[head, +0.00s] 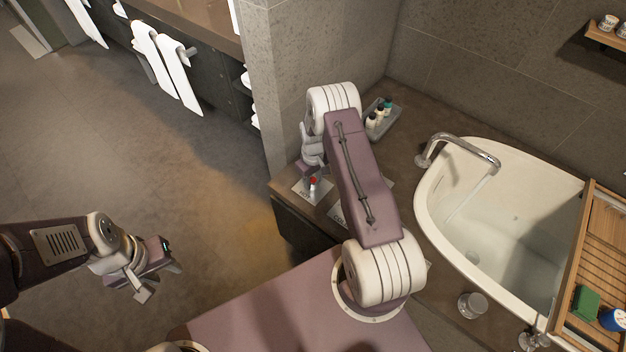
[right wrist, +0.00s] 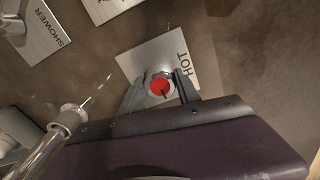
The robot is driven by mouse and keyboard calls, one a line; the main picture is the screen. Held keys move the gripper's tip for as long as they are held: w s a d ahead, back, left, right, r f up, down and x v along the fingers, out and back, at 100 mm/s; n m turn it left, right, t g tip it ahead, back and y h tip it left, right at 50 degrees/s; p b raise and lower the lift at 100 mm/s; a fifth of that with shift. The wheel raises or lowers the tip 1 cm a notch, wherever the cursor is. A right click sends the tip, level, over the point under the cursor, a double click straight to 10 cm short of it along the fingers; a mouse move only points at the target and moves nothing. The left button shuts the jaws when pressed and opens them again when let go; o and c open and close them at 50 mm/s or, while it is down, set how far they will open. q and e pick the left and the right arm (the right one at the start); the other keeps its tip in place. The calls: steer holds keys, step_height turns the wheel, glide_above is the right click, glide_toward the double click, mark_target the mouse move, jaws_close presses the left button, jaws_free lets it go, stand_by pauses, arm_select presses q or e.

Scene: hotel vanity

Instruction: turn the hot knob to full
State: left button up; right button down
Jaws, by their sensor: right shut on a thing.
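The hot knob (right wrist: 161,87) has a red top with a dark pointer line. It stands on a metal plate marked HOT (right wrist: 185,50) in the right wrist view. My right gripper (right wrist: 160,92) has its two fingers on either side of the knob, shut on it. In the head view the red top of the knob (head: 313,181) shows below my right gripper (head: 311,174), beside my right arm. My left gripper (head: 150,285) hangs over the floor at the lower left, away from the knob; its finger gap is unclear.
A plate marked SHOWER (right wrist: 45,42) lies left of the hot plate in the right wrist view. A tray of small bottles (head: 392,125) stands behind my right arm.

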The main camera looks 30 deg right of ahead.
mark_target(313, 180)
steer(key=c, duration=0.9)
jaws_free()
steer(key=shift+o, duration=0.2)
step_height(313, 180, up, 9)
steer(key=shift+r+p, duration=0.1)
steer(key=shift+p, duration=0.55)
